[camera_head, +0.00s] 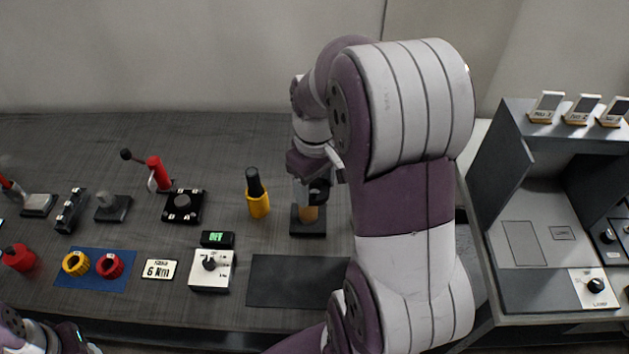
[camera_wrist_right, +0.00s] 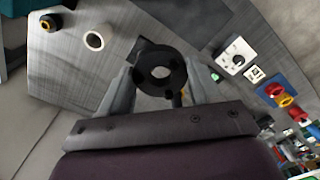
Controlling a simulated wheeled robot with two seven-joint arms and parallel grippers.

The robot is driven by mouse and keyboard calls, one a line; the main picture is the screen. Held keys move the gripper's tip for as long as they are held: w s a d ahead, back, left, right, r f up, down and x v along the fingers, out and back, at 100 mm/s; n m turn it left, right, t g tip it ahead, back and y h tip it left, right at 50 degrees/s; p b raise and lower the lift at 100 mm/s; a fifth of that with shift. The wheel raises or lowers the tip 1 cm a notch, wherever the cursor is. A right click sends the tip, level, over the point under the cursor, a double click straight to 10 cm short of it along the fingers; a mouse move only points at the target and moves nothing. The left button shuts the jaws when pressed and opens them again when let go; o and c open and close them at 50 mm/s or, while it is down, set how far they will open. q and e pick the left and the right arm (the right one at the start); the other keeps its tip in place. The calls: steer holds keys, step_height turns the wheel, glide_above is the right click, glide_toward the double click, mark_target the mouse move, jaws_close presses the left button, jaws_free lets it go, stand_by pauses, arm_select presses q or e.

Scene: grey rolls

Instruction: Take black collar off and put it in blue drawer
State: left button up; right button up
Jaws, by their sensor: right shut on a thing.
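The black collar (camera_wrist_right: 160,74) is a thick ring clamped between the two fingers of my right gripper (camera_wrist_right: 158,90). In the head view the collar (camera_head: 319,190) is at the gripper's tip, at or just above the top of a short tan post (camera_head: 309,214). The post stands on a square black base (camera_head: 308,229). I cannot tell whether the collar still surrounds the post. My right arm covers the table behind it. Only part of my left arm shows at the lower left; its fingers are out of view. I cannot make out a blue drawer.
Left of the post stand a yellow holder (camera_head: 258,204) with a black handle and a white knob box (camera_head: 212,270). A dark mat (camera_head: 297,281) lies in front. In the wrist view, a pale ring (camera_wrist_right: 94,41) and a yellow-and-black piece (camera_wrist_right: 48,22) lie on the table. A grey console (camera_head: 545,215) stands at right.

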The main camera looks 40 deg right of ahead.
step_height(320, 180, down, 5)
steer(key=b, duration=0.3)
steer(key=shift+f, duration=0.15)
stand_by(0.4)
